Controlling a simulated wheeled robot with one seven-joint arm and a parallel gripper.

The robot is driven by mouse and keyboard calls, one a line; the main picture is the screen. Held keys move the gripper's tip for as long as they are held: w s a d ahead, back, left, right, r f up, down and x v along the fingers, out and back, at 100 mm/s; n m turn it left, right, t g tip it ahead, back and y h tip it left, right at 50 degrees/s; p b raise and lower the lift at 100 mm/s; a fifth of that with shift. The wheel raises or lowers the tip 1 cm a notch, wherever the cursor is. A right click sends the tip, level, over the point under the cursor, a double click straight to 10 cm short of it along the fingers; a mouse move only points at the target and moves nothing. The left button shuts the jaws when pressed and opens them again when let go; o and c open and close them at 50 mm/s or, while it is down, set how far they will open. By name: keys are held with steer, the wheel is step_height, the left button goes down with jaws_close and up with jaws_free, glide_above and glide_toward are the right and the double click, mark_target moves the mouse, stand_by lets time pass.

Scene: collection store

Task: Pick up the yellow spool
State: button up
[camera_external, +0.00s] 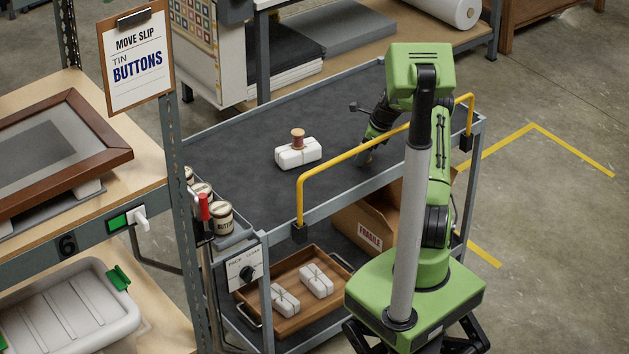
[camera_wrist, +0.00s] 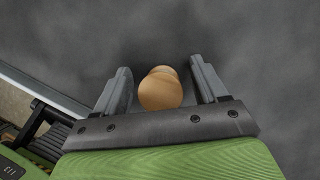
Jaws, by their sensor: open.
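In the wrist view a rounded yellow-tan spool (camera_wrist: 160,92) sits between the two fingers of my gripper (camera_wrist: 160,70). The fingers are apart, with a gap on each side of the spool. In the camera_external view my gripper (camera_external: 367,150) reaches low over the dark top of the cart, near the yellow rail. A small orange-tan bit shows at the fingertips there, too small to make out clearly. My arm and the rail hide part of this spot.
A reddish-brown spool (camera_external: 297,139) stands on a white tied package (camera_external: 298,154), left of my gripper. The yellow rail (camera_external: 340,170) runs along the cart's near edge. Button tins (camera_external: 221,218) stand at the cart's left end. The dark cart top (camera_external: 240,140) is mostly clear.

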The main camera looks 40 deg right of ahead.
steer(key=c, duration=1.1)
